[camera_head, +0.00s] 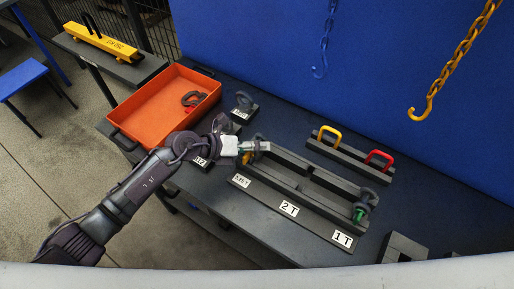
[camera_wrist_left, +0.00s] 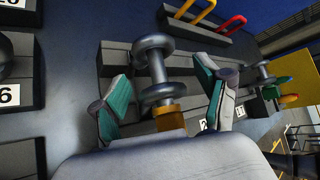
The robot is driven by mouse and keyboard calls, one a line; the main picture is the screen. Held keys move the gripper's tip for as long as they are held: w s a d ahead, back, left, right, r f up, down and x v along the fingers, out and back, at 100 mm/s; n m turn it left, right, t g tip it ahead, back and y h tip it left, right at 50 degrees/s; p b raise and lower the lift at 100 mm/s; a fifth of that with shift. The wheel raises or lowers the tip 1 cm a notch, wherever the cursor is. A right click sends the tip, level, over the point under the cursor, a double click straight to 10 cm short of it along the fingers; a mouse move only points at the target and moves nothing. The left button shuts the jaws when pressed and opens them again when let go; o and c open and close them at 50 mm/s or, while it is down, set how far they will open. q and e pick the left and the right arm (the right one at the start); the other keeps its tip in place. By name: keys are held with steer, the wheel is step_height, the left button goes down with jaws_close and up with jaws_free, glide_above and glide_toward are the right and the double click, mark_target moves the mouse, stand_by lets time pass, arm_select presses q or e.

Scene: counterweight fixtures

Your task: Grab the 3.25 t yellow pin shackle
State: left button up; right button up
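The shackle (camera_wrist_left: 157,65) with a yellow pin (camera_wrist_left: 170,117) stands on a dark holder in the left wrist view. Its grey body lies between my left gripper's two teal-padded fingers (camera_wrist_left: 162,82), with gaps visible on both sides. My left gripper (camera_head: 246,150) is open around it. In the head view it is at the near-left end of the dark rack (camera_head: 315,222), by the 3.25T label (camera_head: 241,181), and mostly covers the shackle. A shackle with a green pin (camera_head: 360,214) stands at the rack's 1T end. My right gripper is not in view.
An orange tray (camera_head: 150,105) with a dark shackle (camera_head: 192,98) inside stands left of the rack. A block with a yellow loop (camera_head: 330,133) and a red loop (camera_head: 379,158) is behind. A yellow chain hook (camera_head: 420,112) hangs above. Small blocks stand near the front right.

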arm_select(q)
jaws_close()
steer(key=shift+r, duration=0.1)
